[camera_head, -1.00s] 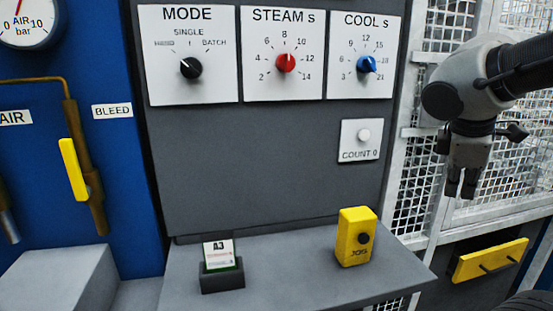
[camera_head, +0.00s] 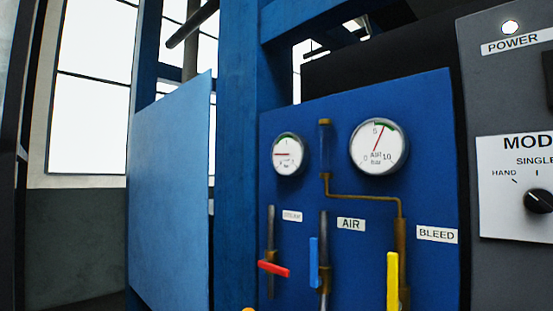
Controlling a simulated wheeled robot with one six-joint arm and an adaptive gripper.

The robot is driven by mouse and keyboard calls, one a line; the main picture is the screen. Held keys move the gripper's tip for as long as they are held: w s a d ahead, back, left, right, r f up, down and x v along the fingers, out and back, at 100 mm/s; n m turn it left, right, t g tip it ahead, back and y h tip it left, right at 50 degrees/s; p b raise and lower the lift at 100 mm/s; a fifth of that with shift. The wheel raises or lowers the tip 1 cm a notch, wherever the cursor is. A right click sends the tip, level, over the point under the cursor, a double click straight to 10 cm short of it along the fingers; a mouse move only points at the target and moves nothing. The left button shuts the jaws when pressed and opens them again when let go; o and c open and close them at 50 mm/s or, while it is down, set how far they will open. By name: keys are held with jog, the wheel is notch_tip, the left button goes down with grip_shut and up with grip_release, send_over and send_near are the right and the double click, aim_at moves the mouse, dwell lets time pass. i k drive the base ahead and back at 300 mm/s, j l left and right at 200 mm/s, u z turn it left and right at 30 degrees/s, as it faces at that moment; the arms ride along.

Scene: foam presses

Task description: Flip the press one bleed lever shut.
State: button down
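The bleed lever (camera_head: 392,281) is a yellow handle at the lower right of the blue panel. It stands upright, in line with its brown pipe (camera_head: 402,238), just left of the BLEED label (camera_head: 437,235). The bottom of the picture is close to its lower end. My gripper is out of view now.
Left of it are a blue upright lever (camera_head: 314,263) by the AIR label (camera_head: 351,224) and a red, nearly level lever (camera_head: 273,269). Two gauges (camera_head: 378,146) sit above. A blue sheet (camera_head: 170,190) stands out at left. The grey control panel (camera_head: 500,100) is at right.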

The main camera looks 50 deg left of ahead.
aim_at(393, 303)
jog(key=u, duration=1.95)
